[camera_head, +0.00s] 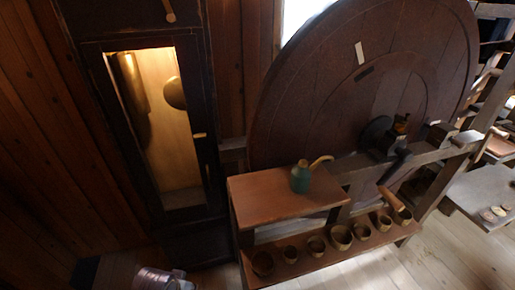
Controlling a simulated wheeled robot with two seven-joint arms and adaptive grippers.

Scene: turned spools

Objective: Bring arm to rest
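Neither of my grippers can be made out in the head view. A blurred dark and shiny metallic shape (150,277) is cut off by the bottom left edge. I cannot tell whether it is part of my arm. A green oil can (300,181) with a yellowish spout and handle stands upright on a small reddish-brown wooden bench top (260,205). Several turned wooden cups or spools (340,237) stand in a row on the lower shelf (285,268).
A tall dark clock case (205,150) with a lit window stands at left. A grey table (480,190) holds small round pieces (490,215) at right. Floor at bottom right is clear.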

